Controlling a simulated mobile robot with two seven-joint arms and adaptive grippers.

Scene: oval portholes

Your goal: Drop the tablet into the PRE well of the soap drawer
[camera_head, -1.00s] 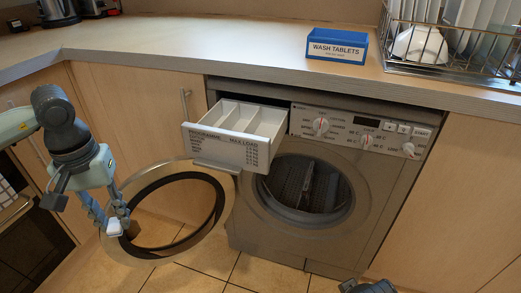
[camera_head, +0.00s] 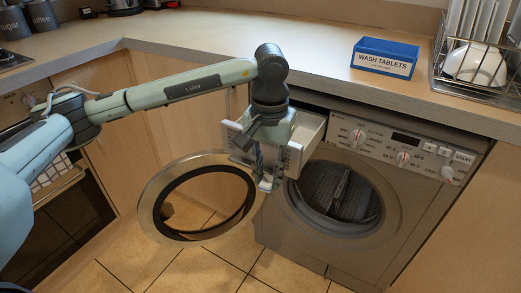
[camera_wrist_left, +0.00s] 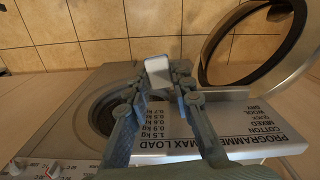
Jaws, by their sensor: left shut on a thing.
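My left gripper (camera_head: 266,183) is shut on a small white tablet (camera_wrist_left: 158,72), held between its fingertips in the left wrist view. In the head view the gripper hangs in front of the pulled-out soap drawer (camera_head: 311,127), its tips near the bottom of the drawer front. The left wrist and hand cover much of the drawer, so its wells are mostly hidden and I cannot make out the PRE well. The left wrist view shows the printed drawer front (camera_wrist_left: 205,140) below and behind the fingers. My right gripper is not in view.
The round washer door (camera_head: 150,205) stands open just left of and below the gripper. The machine's drum opening (camera_head: 340,192) is to the right. On the counter are a blue wash tablets box (camera_head: 385,58) and a dish rack (camera_head: 475,85) with plates.

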